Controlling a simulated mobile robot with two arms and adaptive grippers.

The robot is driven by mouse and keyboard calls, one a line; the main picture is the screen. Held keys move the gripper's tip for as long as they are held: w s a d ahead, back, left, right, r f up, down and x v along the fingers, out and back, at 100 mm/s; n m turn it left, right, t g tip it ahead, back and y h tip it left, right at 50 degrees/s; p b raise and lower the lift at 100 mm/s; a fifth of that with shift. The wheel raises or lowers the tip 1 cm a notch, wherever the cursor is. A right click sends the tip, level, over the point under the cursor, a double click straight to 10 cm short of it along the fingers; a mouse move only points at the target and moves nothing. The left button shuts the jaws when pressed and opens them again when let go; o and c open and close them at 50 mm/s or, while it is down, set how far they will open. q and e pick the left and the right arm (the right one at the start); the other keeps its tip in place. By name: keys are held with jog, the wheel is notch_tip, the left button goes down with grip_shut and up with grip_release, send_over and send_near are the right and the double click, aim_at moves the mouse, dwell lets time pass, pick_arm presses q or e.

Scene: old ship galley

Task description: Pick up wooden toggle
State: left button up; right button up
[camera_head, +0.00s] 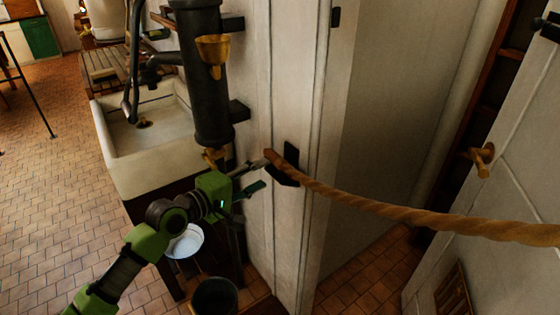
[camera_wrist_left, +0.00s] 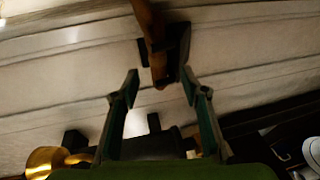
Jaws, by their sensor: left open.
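A brown wooden piece that looks like the toggle (camera_head: 272,157) sits at the end of a thick rope (camera_head: 400,209), in a black bracket (camera_head: 290,168) on the pale post. In the left wrist view, the toggle end (camera_wrist_left: 159,72) pokes down past the dark bracket. My left gripper (camera_head: 261,175) is open just left of the bracket. In its wrist view, the fingertips (camera_wrist_left: 160,88) stand either side of the toggle end, with a gap on both sides. I cannot tell whether the end is between the fingers in depth. My right gripper is not in view.
A black pump (camera_head: 204,85) with a brass funnel (camera_head: 213,50) stands close left of the post, beside a stone sink (camera_head: 120,170). A white bowl (camera_head: 184,243) and dark bucket (camera_head: 214,297) are below. A wooden peg (camera_head: 480,158) is on the door at right.

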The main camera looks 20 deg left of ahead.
aim_at(279, 167)
pick_arm(q)
jog(key=shift+x, duration=1.2)
jog(key=w+d+p, duration=0.2)
jog(key=w+d, duration=0.1)
jog(key=shift+w+f, duration=0.2)
jog(key=shift+w, duration=0.05)
jog(key=shift+w+f, duration=0.15)
jog(key=shift+w, duration=0.1)
jog(key=shift+s, duration=0.1)
jog(key=shift+c, duration=1.1)
grip_shut()
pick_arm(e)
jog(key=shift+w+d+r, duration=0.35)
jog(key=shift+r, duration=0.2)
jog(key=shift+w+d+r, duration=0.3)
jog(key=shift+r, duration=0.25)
